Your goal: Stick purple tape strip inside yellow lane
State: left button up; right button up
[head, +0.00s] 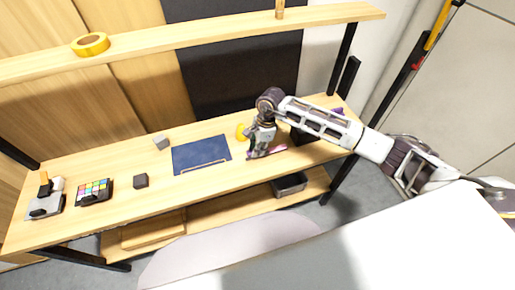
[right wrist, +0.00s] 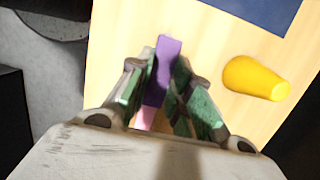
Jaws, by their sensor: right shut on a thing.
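A blue mat (head: 202,152) lies on the wooden table, and a corner of it shows in the right wrist view (right wrist: 268,10). A thin pale yellow outline (head: 199,168), which looks like the lane, runs along the mat's front edge. My right gripper (head: 256,154) is to the right of the mat, low over the table. In the right wrist view its green-padded fingers (right wrist: 160,80) are shut on a purple strip (right wrist: 167,58), which sticks out past the fingertips. A pink piece (right wrist: 146,118) shows below the strip between the fingers. My left gripper is not in view.
A yellow cup-like object (head: 241,132) stands between gripper and mat; it is close beside the fingers in the right wrist view (right wrist: 255,78). A shelf (head: 190,41) spans above.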

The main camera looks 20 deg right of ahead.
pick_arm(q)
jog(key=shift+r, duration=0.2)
pick_arm(e)
jog(key=shift+r, duration=0.4)
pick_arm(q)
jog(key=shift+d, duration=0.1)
pick_arm(e)
jog(key=shift+r, duration=0.15)
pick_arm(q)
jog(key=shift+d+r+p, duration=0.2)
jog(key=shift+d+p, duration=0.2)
pick_arm(e)
jog(key=shift+r, duration=0.3)
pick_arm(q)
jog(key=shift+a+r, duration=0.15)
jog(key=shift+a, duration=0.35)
pick_arm(e)
jog(key=shift+r, duration=0.35)
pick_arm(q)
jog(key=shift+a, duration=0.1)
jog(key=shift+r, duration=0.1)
pick_arm(e)
jog(key=shift+s, duration=0.15)
